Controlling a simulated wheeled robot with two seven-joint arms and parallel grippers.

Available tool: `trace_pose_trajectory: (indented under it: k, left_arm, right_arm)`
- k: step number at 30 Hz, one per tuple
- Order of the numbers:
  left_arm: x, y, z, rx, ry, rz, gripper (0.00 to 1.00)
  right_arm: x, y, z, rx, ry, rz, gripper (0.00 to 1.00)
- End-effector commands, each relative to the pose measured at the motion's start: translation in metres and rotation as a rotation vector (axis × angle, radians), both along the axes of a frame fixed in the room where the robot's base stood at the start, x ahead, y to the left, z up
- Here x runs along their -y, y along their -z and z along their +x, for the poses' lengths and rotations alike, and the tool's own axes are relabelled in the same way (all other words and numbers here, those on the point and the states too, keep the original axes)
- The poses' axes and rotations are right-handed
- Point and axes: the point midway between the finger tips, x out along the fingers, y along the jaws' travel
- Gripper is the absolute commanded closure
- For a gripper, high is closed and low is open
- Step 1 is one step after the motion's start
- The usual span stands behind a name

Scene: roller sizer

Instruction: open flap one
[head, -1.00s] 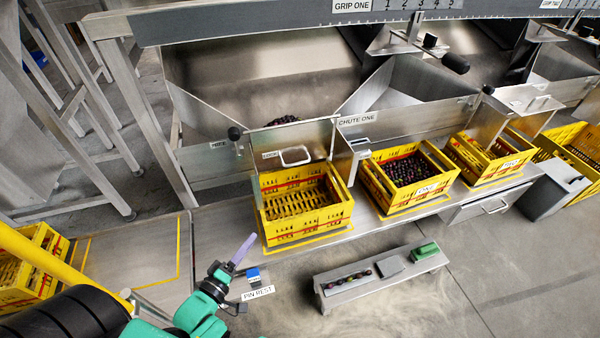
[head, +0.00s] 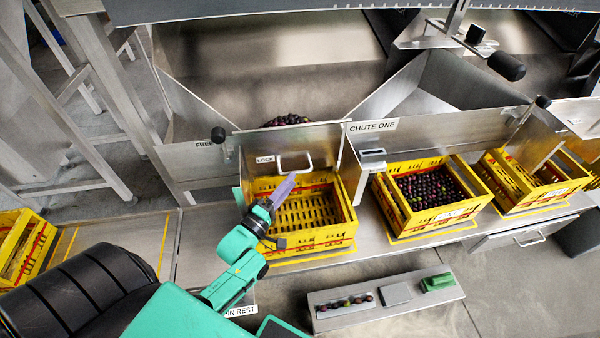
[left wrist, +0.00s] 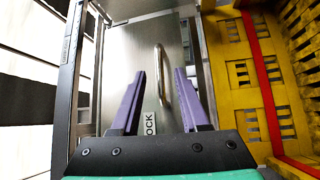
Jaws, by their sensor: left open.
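Flap one (head: 318,140) is an upright grey metal plate at the mouth of chute one, with a LOCK label and a bar handle (head: 295,160). Dark round fruit (head: 287,120) shows behind its top edge. My left gripper (head: 285,186) is open, with purple fingers, just in front of and below the handle. In the left wrist view the flap (left wrist: 135,45) faces me. The handle (left wrist: 162,75) stands between the two open fingers (left wrist: 160,72); the gap looks clear and no contact is visible. My right gripper is out of view.
An empty yellow crate (head: 305,242) stands under the flap, close to my left gripper. A fruit-filled yellow crate (head: 378,205) stands to its right. A black knob (head: 218,134) sticks out left of the flap. A low bench (head: 386,313) with small fruit stands in front.

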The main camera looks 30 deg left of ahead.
Motion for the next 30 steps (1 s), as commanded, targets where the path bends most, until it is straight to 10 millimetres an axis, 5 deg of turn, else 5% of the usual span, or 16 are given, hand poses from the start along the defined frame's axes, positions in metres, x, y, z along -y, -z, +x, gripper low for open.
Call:
trace_pose_trajectory:
  k: [6, 16, 20, 30]
  left_arm:
    - [0.006, -0.004, 0.044, 0.002, -0.001, 0.001, 0.55]
    - [0.008, -0.006, 0.052, -0.002, 0.0, 0.001, 0.55]
    - [0.008, -0.006, 0.052, -0.002, 0.0, 0.001, 1.0]
    - [0.007, -0.006, 0.052, -0.002, 0.0, 0.001, 1.0]
  right_arm:
    - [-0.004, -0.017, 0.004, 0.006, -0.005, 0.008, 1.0]
    - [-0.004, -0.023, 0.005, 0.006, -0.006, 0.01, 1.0]
    - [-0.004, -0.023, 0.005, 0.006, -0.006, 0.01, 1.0]
    - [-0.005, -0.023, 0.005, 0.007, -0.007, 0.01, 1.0]
